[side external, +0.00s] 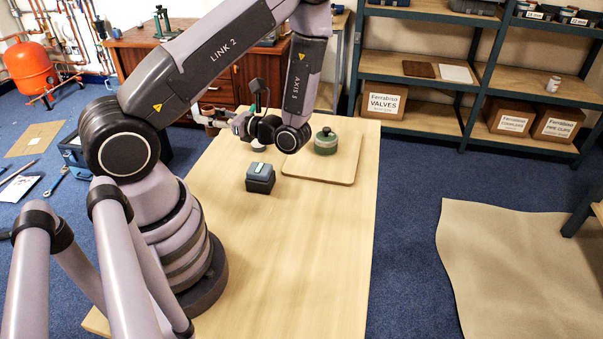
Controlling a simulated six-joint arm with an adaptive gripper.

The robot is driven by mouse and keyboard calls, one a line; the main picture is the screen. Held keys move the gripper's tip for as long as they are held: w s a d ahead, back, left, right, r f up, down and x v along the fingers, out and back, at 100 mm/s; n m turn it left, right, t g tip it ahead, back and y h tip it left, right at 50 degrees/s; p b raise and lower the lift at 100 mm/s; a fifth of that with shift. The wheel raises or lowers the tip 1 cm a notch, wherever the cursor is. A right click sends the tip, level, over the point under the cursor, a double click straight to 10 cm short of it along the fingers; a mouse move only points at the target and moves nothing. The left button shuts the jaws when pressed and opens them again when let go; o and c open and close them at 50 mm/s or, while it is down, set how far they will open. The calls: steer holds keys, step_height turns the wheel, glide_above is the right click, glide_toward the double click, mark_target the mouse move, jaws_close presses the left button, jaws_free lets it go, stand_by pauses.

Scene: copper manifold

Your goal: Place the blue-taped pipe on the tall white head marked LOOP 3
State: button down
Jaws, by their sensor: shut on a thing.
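My gripper (208,119) is small in view, left of my wrist and in front of the wooden cabinet. It points left, above the far left part of the table. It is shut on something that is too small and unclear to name. I cannot make out the blue-taped pipe or any blue tape. No tall white head with a readable LOOP 3 mark can be picked out; the far left of the table is partly behind my arm.
A dark block with a blue-grey top (260,174) stands on the table (285,255). A green round object (326,143) sits on a wooden board (340,170). The table's near half is clear. Shelves (475,85) stand behind; a red tank (30,68) is far left.

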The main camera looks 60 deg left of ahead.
steer(key=w+a+m+t+y, duration=0.3)
steer(key=w+a+m+t, duration=0.1)
steer(key=w+m+t, duration=0.15)
steer(key=t, duration=0.1)
glide_above(258, 140)
steer(key=a, duration=0.1)
steer(key=shift+n, duration=0.35)
step_height(258, 140, down, 8)
steer(key=shift+w+a+r, duration=0.1)
steer(key=shift+w+a, duration=0.05)
steer(key=shift+w+a+f, duration=0.15)
steer(key=shift+f, duration=0.05)
steer(key=shift+w+a+f, duration=0.1)
steer(key=shift+f, duration=0.8)
steer(key=shift+w+a+f, duration=0.1)
steer(key=shift+f, duration=0.8)
steer(key=shift+d+f, duration=0.1)
steer(key=shift+f, duration=0.05)
steer(key=c, duration=0.8)
jaws_free()
steer(key=shift+c, duration=0.2)
